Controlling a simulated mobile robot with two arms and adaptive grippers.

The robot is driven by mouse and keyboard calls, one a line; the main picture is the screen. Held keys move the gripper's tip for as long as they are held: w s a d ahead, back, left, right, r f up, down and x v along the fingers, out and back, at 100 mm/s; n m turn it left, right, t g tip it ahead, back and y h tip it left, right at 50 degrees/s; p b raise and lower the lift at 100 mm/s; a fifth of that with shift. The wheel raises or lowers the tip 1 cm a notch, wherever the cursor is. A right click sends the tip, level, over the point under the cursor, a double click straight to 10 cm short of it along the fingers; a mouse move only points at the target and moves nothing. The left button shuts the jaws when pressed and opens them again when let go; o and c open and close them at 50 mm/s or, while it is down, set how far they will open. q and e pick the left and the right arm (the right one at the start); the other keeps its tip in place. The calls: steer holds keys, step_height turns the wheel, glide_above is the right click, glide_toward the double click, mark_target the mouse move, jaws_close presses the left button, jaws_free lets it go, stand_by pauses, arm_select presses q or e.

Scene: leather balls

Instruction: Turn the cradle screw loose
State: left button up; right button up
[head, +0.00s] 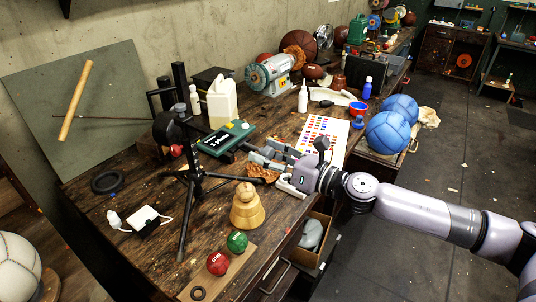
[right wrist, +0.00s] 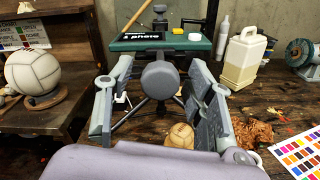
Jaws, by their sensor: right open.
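A dark tripod (head: 190,185) stands on the workbench. A green panel lettered "photo" (head: 226,137) sits at its top, and shows in the right wrist view (right wrist: 150,42). A round dark grey knob (right wrist: 158,75), seemingly the cradle screw, faces me below the panel. My right gripper (head: 258,158) reaches in from the right over the bench, open. In the right wrist view its fingers (right wrist: 160,100) stand left and right of the knob's outline. I cannot tell how far the knob is from the fingertips or whether they touch it. My left gripper is not in view.
A wooden ball form (head: 248,208) and red (head: 218,262) and green (head: 237,241) balls are near the front edge. A pale jug (head: 222,103) and grinder (head: 270,74) stand behind. A colour chart (head: 325,132) lies right. An open drawer (head: 312,240) is below my right arm.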

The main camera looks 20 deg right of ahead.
mark_target(271, 157)
steer(key=shift+v, duration=6)
